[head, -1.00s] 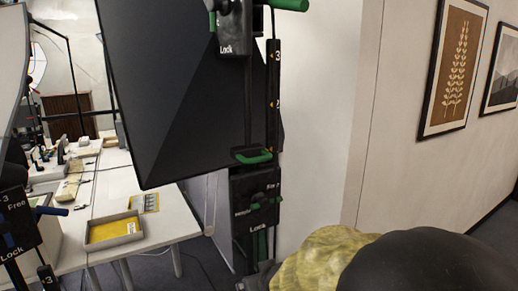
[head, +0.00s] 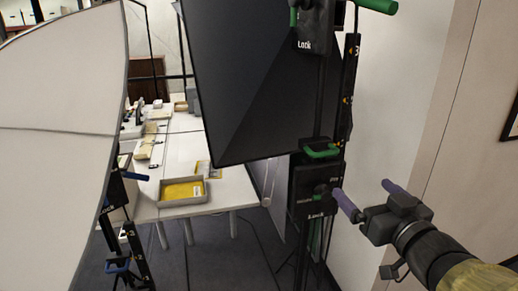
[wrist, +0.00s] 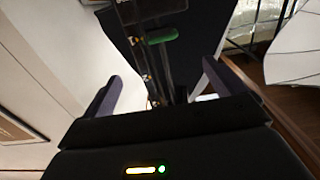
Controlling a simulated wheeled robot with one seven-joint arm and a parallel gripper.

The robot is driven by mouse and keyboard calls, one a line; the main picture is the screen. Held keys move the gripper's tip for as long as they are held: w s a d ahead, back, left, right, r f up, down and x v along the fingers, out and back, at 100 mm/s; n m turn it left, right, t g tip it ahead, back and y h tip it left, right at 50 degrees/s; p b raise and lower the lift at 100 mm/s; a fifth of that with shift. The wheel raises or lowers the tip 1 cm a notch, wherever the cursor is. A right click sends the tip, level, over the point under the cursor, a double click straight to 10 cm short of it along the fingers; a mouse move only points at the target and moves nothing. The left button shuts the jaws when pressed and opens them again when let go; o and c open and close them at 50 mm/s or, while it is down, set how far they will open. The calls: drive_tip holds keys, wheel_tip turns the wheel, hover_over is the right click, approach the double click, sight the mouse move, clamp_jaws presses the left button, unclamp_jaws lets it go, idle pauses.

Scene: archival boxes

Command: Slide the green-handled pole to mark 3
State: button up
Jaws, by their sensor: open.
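The green-handled pole (head: 348,95) stands upright on a black stand right of centre in the head view, with a marked scale where 3 shows near the top and 2 below. A green handle (head: 320,150) sits low on it, above a black lock block (head: 303,185). Another green handle (head: 375,6) sticks out at the top beside an upper lock block (head: 314,28). My gripper (head: 368,195) is open and empty, to the right of the lower block. In the wrist view, the green handle (wrist: 162,36) shows ahead, between and beyond my open fingers (wrist: 158,88).
A black softbox (head: 250,80) hangs left of the pole. A white umbrella panel (head: 60,140) and a blue-handled stand (head: 135,176) are at the left. A white table (head: 225,190) with a yellow-lined tray (head: 160,203) stands behind. A wall (head: 400,110) is at the right.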

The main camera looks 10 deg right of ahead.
sight(328, 155)
drive_tip(key=w+p, duration=0.1)
drive_tip(key=w, duration=0.4)
drive_tip(key=w+p, duration=0.1)
drive_tip(key=w, duration=0.5)
drive_tip(key=w+p, duration=0.2)
drive_tip(key=w, duration=0.4)
drive_tip(key=shift+w+a, duration=0.2)
drive_tip(key=shift+a, duration=0.1)
drive_tip(key=c, duration=1.3)
drive_tip(key=shift+r, duration=0.1)
